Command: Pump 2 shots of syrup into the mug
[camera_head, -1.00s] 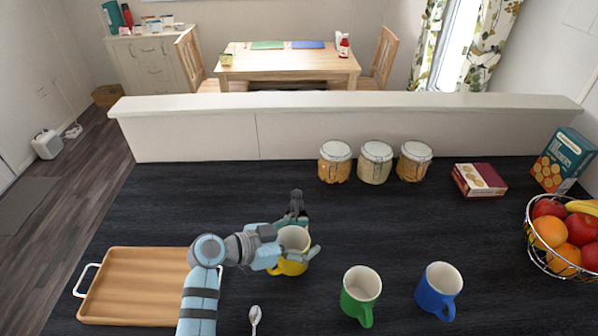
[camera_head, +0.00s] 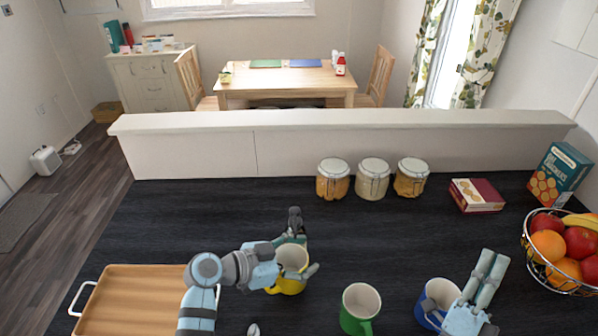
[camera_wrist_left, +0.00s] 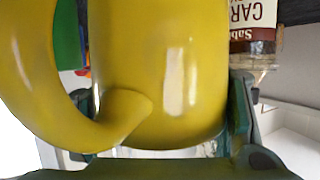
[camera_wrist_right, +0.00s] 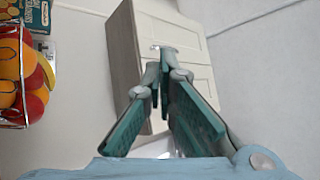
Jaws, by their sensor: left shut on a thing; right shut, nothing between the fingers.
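My left gripper (camera_head: 304,243) is shut on a yellow mug (camera_head: 290,284). One finger is on its far side and one on its right side. The mug looks upright, at or near the counter. The left wrist view shows its yellow wall (camera_wrist_left: 165,70) and handle close up. Beside it there is part of a bottle (camera_wrist_left: 252,28) with a brown label, "CAR" legible, upside down in the picture. I cannot make the bottle out in the head view. My right gripper (camera_head: 497,262) is shut and empty, held up by the blue mug (camera_head: 425,309) and partly covering it.
A green mug (camera_head: 360,308) stands between my grippers. A wooden tray (camera_head: 130,300) is at the left, a spoon (camera_head: 253,330) at the front edge. Jars (camera_head: 372,180), boxes (camera_head: 476,195) and a fruit basket (camera_head: 527,262) stand at the back and right.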

